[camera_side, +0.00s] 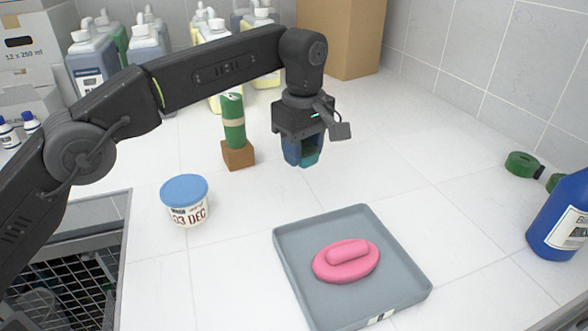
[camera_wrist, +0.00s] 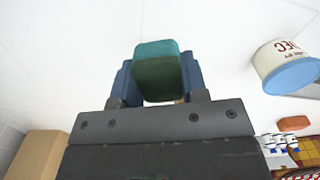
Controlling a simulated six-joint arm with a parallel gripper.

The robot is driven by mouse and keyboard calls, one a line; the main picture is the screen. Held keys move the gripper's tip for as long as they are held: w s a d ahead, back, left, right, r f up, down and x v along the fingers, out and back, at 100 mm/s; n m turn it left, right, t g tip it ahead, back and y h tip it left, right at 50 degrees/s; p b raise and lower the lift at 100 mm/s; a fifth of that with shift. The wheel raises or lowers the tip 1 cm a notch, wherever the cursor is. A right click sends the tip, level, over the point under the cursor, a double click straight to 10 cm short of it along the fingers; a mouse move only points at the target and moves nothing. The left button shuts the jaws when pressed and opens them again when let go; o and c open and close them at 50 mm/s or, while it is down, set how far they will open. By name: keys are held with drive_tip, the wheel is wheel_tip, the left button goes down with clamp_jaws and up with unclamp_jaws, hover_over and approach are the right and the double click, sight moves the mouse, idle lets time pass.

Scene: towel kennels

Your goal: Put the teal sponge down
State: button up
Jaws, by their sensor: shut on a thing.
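The teal sponge (camera_wrist: 157,66) has a teal layer and a dark green layer. It is held between the two blue fingers of my gripper (camera_wrist: 160,82) in the wrist view. In the side view my gripper (camera_side: 302,152) points down, with the lower end of the teal sponge (camera_side: 309,159) showing between its fingers. The gripper is shut on the sponge and appears to be above the white tiled counter, behind the grey tray. The upper part of the sponge is hidden by the fingers in the side view.
A grey tray (camera_side: 401,284) holds a pink brush-like item (camera_side: 346,261). A blue-lidded tub (camera_side: 185,199) and a green roll on a brown block (camera_side: 238,156) stand left. A blue bottle (camera_side: 562,220) stands right. Jugs and a cardboard box (camera_side: 341,38) are behind. Bare counter lies right of the gripper.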

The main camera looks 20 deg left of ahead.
sight(298, 184)
drive_tip(key=shift+n, duration=0.3)
drive_tip(key=shift+w+a+f, duration=0.4)
drive_tip(key=shift+w+f, duration=0.1)
drive_tip(key=shift+f, duration=0.75)
drive_tip(key=shift+w+a+f, duration=0.35)
drive_tip(key=shift+w+f, duration=0.2)
drive_tip(key=shift+f, duration=0.75)
drive_tip(key=shift+w+a+f, duration=0.4)
drive_tip(key=shift+w+f, duration=0.1)
drive_tip(key=shift+f, duration=0.75)
drive_tip(key=shift+f, duration=0.65)
drive_tip(key=o, duration=1)
drive_tip(key=shift+c, duration=0.2)
wheel_tip(298, 184, up, 7)
drive_tip(key=shift+f, duration=0.15)
drive_tip(key=shift+r, duration=0.4)
